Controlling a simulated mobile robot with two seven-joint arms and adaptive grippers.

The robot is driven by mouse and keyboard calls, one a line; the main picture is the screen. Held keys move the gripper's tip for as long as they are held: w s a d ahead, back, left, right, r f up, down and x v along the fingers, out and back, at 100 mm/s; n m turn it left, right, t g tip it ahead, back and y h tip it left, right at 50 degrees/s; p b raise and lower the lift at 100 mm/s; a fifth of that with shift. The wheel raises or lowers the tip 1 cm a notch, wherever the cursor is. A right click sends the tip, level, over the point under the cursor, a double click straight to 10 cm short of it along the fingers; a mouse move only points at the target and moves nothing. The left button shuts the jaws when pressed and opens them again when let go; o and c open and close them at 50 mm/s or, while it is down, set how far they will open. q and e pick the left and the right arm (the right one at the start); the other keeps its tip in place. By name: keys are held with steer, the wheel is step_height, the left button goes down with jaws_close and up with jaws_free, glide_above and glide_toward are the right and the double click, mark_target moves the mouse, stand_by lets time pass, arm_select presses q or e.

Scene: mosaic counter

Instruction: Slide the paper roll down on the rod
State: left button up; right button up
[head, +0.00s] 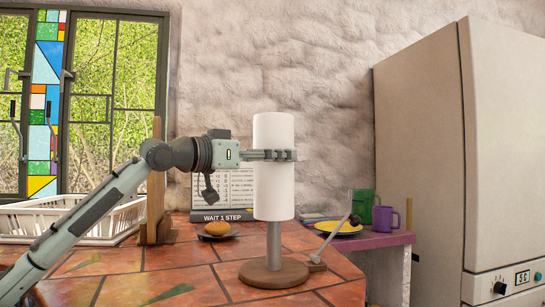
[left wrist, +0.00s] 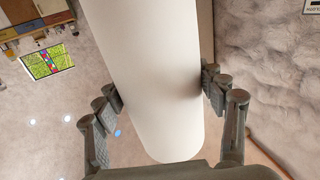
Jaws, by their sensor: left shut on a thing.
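The white paper roll (head: 273,190) is upright above the round wooden base (head: 273,274) of the holder. The grey rod (head: 273,245) rises from the base to the roll's lower end and lines up with it. Its upper part is hidden, so I cannot see how far it reaches inside. A clear length of rod shows between roll and base. My left gripper (head: 272,155) is shut around the roll's upper half, coming from the left. In the left wrist view, the fingers lie on both sides of the roll (left wrist: 155,70). My right gripper is not in view.
A slanted arm with a dark knob (head: 354,220) stands right of the base. A bun on a dark plate (head: 219,234) is behind left, with a white dish rack (head: 90,222) farther left. A yellow plate (head: 345,229) and purple mug (head: 384,219) are right, before the fridge (head: 420,150).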

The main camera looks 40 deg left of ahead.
mark_target(272, 176)
arm_select(q)
steer(key=shift+f, duration=0.15)
steer(key=shift+f+b, duration=1.7)
steer(key=shift+f, duration=0.2)
steer(key=o, duration=1.3)
steer(key=shift+o, duration=0.2)
steer(key=shift+s+a, duration=0.1)
